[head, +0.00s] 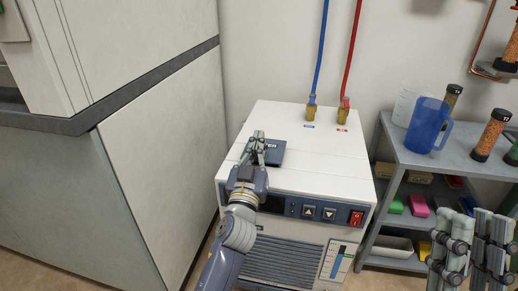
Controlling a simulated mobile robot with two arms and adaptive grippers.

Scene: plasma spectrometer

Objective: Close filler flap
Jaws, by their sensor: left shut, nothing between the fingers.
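The filler flap (275,155) is a small dark blue square on the top of the white chiller unit (315,160). It appears to lie flat or nearly flat; whether it is fully down cannot be told. My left gripper (258,137) is shut and empty, over the left part of the flap and hiding some of it. I cannot tell whether its fingers touch the flap. My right gripper (470,248) is at the lower right, away from the unit, with its fingers apart.
Blue (321,50) and red (352,50) hoses rise from brass fittings at the unit's back. A large white cabinet (165,160) stands close on the left. A grey shelf (405,158) on the right bears a blue jug (428,127) and bottles, with coloured boxes below.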

